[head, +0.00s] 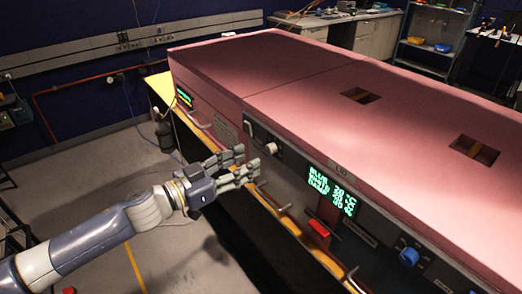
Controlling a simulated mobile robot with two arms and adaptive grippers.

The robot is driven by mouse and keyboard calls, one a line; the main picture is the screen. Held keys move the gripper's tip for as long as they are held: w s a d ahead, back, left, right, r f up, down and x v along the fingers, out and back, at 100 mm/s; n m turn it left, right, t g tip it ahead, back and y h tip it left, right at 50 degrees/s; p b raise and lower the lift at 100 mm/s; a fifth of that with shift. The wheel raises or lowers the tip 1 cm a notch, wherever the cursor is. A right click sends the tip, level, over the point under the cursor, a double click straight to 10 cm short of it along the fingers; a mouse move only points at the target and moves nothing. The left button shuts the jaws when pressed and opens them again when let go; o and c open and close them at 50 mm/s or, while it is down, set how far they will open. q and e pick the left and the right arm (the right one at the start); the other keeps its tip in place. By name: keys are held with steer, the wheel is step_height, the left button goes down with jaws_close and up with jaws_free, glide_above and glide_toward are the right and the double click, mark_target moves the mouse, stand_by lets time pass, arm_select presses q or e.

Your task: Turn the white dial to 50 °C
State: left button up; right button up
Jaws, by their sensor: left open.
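The white dial (271,148) is a small round pale knob on the dark front panel of the pink enclosure (290,85). My left gripper (248,161) is open, with its fingers pointing right toward the panel. Its fingertips are just left of the dial and look close to it; I cannot tell if they touch. A green-lettered display (333,190) is to the right on the same front. Its top line seems to read BLUE 20 °C; the lower lines are too blurred to read surely. My right gripper is not in view.
A pale handle bar (272,197) juts out below the white dial. A yellow ledge (290,226) runs along the enclosure's base. Floor at the left is mostly open.

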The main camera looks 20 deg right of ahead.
mark_target(268, 151)
arm_select(q)
steer(key=shift+p+x, duration=0.45)
steer(key=shift+x, duration=2.5)
jaws_close()
